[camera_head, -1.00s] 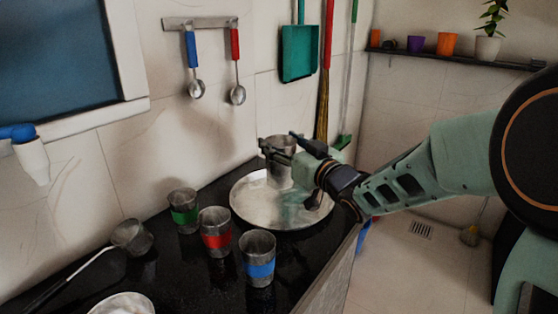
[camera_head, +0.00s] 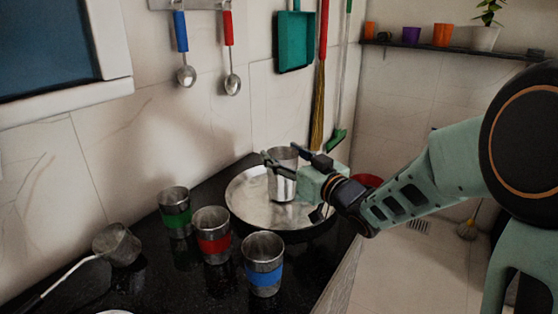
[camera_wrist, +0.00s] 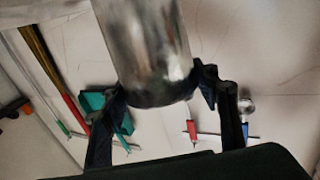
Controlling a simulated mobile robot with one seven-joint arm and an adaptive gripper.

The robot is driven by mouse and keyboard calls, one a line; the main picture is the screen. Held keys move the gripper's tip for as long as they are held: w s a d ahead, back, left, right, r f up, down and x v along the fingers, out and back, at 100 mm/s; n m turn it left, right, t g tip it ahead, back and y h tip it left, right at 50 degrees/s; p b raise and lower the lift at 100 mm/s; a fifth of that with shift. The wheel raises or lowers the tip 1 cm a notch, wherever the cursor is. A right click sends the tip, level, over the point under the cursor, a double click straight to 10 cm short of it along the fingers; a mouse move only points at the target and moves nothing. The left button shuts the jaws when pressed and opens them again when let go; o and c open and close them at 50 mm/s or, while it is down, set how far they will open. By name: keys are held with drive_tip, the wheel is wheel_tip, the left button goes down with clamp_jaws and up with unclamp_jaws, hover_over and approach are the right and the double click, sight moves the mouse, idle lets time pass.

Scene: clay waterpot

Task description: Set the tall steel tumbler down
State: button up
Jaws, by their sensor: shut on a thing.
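The tall steel tumbler (camera_head: 284,184) is upright over the round steel tray (camera_head: 246,202) on the black counter. My gripper (camera_head: 282,158) is shut on the tumbler, with its fingers around the sides. In the wrist view the tumbler (camera_wrist: 145,45) fills the top middle between the dark fingers of my gripper (camera_wrist: 158,88). Its base looks close to the tray's surface, but I cannot tell whether it touches. The far finger is partly hidden behind the tumbler in the head view.
Three steel cups with green (camera_head: 175,215), red (camera_head: 213,240) and blue (camera_head: 263,272) bands stand left and in front of the tray. A long-handled pot (camera_head: 117,245) lies farther left. A ladle with a blue handle (camera_head: 180,35) and one with a red handle (camera_head: 229,35) hang on the wall.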

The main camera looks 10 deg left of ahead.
drive_tip(key=shift+f, duration=0.2)
drive_tip(key=shift+f, duration=0.15)
drive_tip(key=o, duration=1.6)
drive_tip(key=shift+d+r, duration=0.1)
drive_tip(key=shift+r, duration=0.2)
drive_tip(key=p+v, duration=0.2)
drive_tip(key=v, duration=1)
drive_tip(key=shift+f, duration=0.1)
